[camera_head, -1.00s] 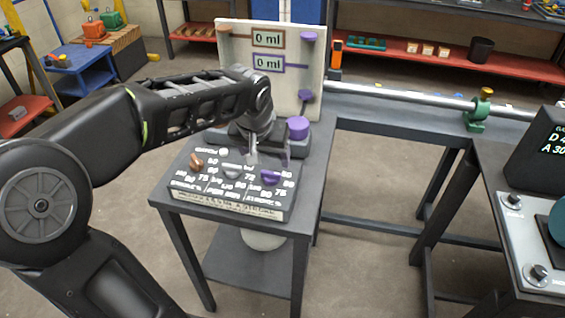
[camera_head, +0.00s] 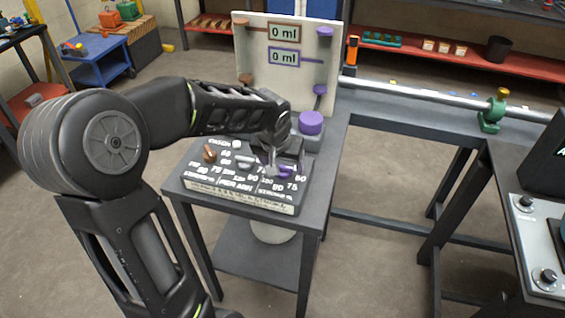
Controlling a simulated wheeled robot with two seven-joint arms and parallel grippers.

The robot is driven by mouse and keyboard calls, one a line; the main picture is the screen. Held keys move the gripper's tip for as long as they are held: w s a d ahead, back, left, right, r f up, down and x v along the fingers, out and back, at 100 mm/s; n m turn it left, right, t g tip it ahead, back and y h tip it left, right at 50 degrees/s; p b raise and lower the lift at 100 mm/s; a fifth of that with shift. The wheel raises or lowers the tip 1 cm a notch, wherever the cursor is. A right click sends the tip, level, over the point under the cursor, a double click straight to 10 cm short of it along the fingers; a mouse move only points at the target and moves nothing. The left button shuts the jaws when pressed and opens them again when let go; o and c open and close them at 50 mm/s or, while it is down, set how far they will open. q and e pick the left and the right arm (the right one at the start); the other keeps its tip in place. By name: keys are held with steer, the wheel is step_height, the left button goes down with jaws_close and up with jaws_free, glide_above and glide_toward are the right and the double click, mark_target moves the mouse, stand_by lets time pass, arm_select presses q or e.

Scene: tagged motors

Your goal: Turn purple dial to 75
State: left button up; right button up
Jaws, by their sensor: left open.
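The purple dial (camera_head: 271,171) is on the right of the dark control panel (camera_head: 225,186), with white numbers printed around it. My left gripper (camera_head: 276,165) is open and points down at the purple dial, partly covering it. I cannot tell whether its fingers touch the dial, and the dial's exact setting is too small to read. A copper dial (camera_head: 209,153) sits at the panel's left and a silver dial (camera_head: 244,162) in its middle. My right gripper does not show.
A white board (camera_head: 262,92) with two "0 ml" displays stands behind the panel. A purple round knob (camera_head: 311,122) sits at the board's foot. The panel rests on a small dark table (camera_head: 312,205). A console (camera_head: 540,265) with knobs is at the right edge.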

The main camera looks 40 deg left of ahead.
arm_select(q)
steer(key=shift+c, duration=0.2)
steer(key=c, duration=1.3)
